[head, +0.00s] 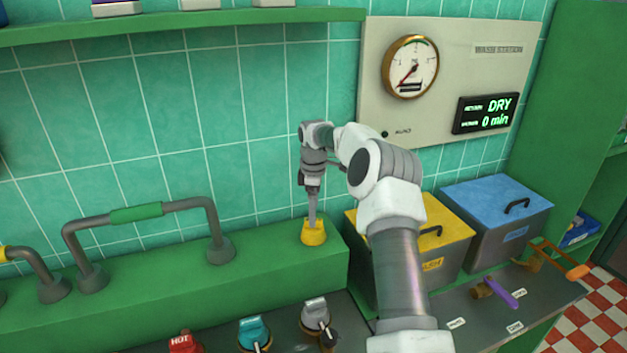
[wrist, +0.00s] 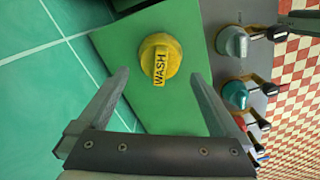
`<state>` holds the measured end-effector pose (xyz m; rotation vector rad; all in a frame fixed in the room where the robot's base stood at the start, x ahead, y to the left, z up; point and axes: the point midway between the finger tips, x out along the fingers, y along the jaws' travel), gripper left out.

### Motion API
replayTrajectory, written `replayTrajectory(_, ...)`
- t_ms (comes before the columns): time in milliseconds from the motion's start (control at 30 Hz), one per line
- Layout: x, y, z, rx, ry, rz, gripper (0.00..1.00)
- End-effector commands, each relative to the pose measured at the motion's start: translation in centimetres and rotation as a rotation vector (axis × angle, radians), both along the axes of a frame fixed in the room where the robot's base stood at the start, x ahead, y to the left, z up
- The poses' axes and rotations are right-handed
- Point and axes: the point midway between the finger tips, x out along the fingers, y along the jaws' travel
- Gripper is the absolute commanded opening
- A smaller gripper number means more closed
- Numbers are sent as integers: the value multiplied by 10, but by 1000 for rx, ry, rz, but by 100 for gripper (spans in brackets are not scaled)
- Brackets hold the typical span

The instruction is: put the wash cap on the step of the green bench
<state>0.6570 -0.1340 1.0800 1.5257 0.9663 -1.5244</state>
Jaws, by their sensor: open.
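The wash cap (head: 314,236) is a small yellow cap standing on the green step (head: 280,262) of the bench, near the step's right end. In the wrist view the cap (wrist: 161,57) shows its black WASH label, and bare green step (wrist: 158,105) surrounds it. My gripper (head: 313,222) is just above the cap in the head view. In the wrist view my gripper (wrist: 158,75) is open, with one finger to each side and the cap ahead between and beyond the tips. The fingers do not appear to touch the cap.
A yellow lidded box (head: 440,240) and a blue lidded box (head: 495,215) stand right of the step. A pipe with a green grip (head: 137,213) rises from the step at left. Knobs (head: 255,333) line the lower counter in front.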

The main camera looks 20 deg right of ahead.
Motion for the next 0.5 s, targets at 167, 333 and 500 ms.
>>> replayTrajectory(167,1,1,47,-2,-6,0,100)
replayTrajectory(333,1,1,86,-1,-4,-1,100)
replayTrajectory(500,1,1,113,0,-2,1,100)
